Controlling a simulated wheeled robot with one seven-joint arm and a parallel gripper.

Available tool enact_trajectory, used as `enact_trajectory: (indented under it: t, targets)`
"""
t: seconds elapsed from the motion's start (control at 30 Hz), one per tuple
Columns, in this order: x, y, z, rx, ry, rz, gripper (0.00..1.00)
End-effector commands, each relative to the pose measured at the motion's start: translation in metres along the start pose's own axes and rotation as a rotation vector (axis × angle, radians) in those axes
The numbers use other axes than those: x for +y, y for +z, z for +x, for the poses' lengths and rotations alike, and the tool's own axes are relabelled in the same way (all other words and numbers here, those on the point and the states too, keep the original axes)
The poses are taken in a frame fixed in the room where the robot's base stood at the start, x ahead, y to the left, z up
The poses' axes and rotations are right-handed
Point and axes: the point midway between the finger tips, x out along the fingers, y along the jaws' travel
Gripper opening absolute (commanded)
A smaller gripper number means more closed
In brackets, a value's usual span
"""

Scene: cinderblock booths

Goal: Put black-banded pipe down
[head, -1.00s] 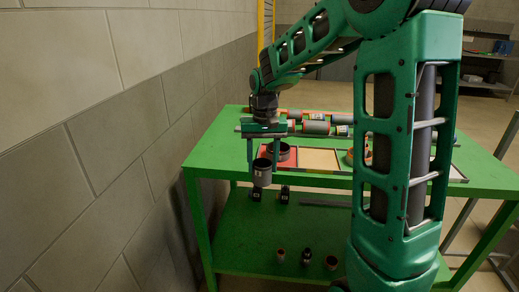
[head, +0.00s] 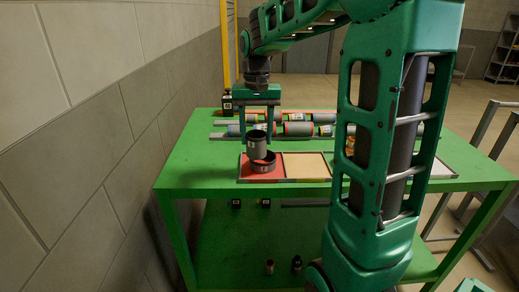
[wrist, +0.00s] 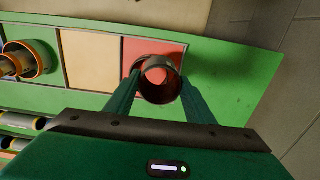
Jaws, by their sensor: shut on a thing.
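My gripper (head: 258,130) is shut on a grey pipe (head: 257,147) and holds it upright, open end up. In the head view the pipe overlaps the red section (head: 247,174) of a tray on the green table. A short, wide dark ring-like piece (head: 264,165) sits in that red section, partly behind or below the held pipe. In the wrist view I look down into the held pipe (wrist: 160,97) between my two fingers, with the red section around its far side. I cannot make out a black band or whether its bottom touches anything.
The tray's cream section (head: 305,166) is empty. Several pipes lie in racks (head: 297,129) behind it. A black item (head: 227,104) stands at the table's back left corner. A block wall (head: 90,110) runs along the left. The green tabletop (head: 195,165) left of the tray is clear.

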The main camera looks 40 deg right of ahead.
Motion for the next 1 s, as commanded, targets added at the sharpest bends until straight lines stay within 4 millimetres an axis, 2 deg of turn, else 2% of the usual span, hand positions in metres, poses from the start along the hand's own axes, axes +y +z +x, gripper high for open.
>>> enact_trajectory:
  t: [0.13,0.3,0.43,0.7,1.0]
  targets:
    - [0.013,-0.02,0.015,-0.002,0.0,0.002,0.19]
    - [0.019,-0.029,0.021,0.001,0.0,0.0,0.19]
    - [0.02,-0.029,0.029,-0.001,0.0,-0.001,0.19]
    - [0.02,-0.029,0.061,0.0,0.001,0.0,0.19]
    - [0.02,-0.029,0.062,0.0,0.0,0.0,0.19]
